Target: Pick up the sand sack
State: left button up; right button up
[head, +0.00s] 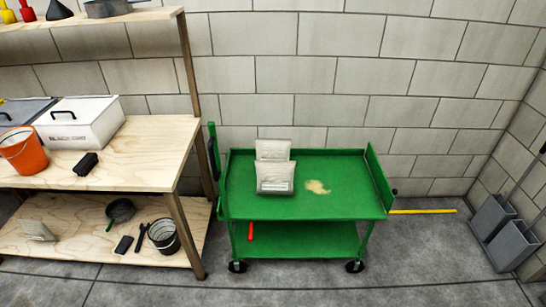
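Two pale, off-white sacks stand on the top tray of a green cart (320,207), left of its middle. The front sack (275,178) has a printed label low on its face and partly covers the rear sack (272,149). Another pale packet (36,230) lies on the low shelf of the wooden bench at left. I cannot tell from the print which one holds sand. Neither of my grippers is in view.
A tan patch (317,187) lies on the cart tray, right of the sacks. The wooden bench (140,155) holds a white box (80,120) and an orange bucket (23,150). Grey dustpans (495,217) stand at right by the wall. The floor before the cart is clear.

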aim_at(267, 149)
jog(key=i+j+z, duration=0.2)
jog(key=i+j, duration=0.2)
jog(key=i, duration=0.3)
jog(key=i+j+z, duration=0.2)
jog(key=i+j, duration=0.3)
jog(key=i, duration=0.15)
